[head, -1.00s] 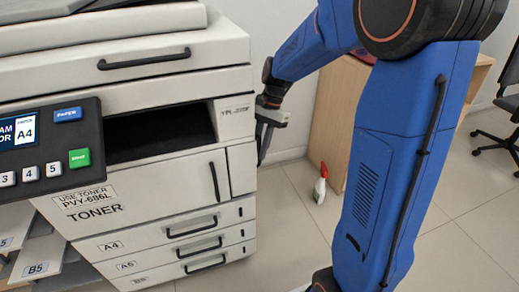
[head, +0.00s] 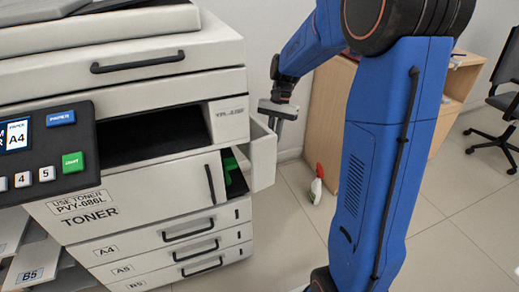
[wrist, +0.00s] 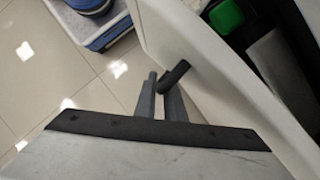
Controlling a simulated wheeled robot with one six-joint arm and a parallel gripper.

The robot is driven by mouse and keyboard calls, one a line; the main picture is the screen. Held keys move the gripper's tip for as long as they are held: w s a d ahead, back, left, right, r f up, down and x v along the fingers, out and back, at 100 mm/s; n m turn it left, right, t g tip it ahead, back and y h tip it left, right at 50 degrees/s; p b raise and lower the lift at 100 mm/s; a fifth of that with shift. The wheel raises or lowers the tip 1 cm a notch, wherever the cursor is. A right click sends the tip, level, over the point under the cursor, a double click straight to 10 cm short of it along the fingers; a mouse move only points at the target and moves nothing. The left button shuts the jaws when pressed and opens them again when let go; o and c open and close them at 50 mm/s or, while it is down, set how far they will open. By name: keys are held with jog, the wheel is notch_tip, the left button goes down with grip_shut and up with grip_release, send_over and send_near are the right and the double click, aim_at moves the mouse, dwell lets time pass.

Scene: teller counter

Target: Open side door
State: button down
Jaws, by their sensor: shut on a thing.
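The copier (head: 150,170) stands at the left of the head view. Its side door (head: 263,158) is a narrow white panel on the right side, standing ajar, with a gap between it and the front. Green parts (head: 235,172) show inside the gap. In the wrist view the white door (wrist: 205,75) runs diagonally, with a dark handle (wrist: 174,73) on its outer face. My gripper (head: 275,125) is at the door's outer side. In the wrist view its two fingers (wrist: 160,98) are shut on the handle. The handle is hidden in the head view.
A wooden desk (head: 330,115) stands behind my arm, with a dark office chair (head: 500,105) at the far right. A white spray bottle with a red top (head: 317,187) stands on the floor near the desk.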

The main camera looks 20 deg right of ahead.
jog(key=w+d+n+g+h, duration=0.1)
jog(key=w+d+n, duration=0.2)
jog(key=w+d, duration=0.3)
jog(key=w+d+n+h, duration=0.1)
jog(key=w+d+n, duration=0.15)
jog(key=d, duration=0.65)
jog(key=w+d+n+h, duration=0.1)
jog(key=w+d+n, duration=0.2)
jog(key=w, duration=0.6)
jog(key=w+d+n+h, duration=0.1)
jog(key=w+d+n, duration=0.2)
jog(key=w+d, duration=0.3)
jog(key=shift+w, duration=1.4)
jog(key=shift+d, duration=0.1)
jog(key=c, duration=2.1)
grip_release()
